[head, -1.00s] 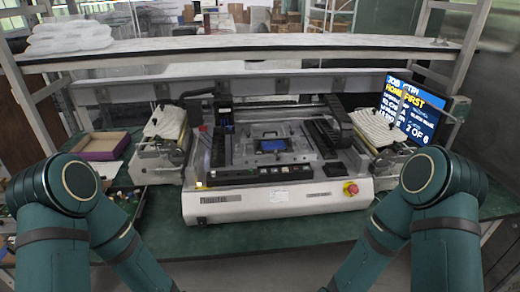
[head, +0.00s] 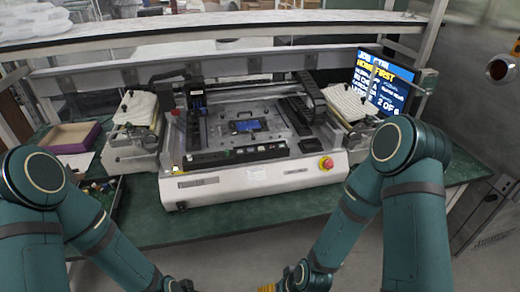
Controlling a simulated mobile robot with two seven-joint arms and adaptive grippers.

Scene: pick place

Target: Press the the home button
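A white machine (head: 250,182) with a black-edged work bed stands on the green table. Small controls line the dark front strip (head: 235,156), but I cannot tell which is the home button. A screen (head: 385,82) at the back right reads "HOME FIRST" among other lines. My two arms come in from the lower left and lower right, below and in front of the machine. Their lower ends reach the bottom edge, and neither gripper's fingers can be made out.
A blue-screened device (head: 247,125) lies in the bed. White pads (head: 137,109) flank the machine, and a purple-edged box (head: 72,138) is at the left. A white shelf (head: 220,27) spans the back. The green table front (head: 235,219) is bare.

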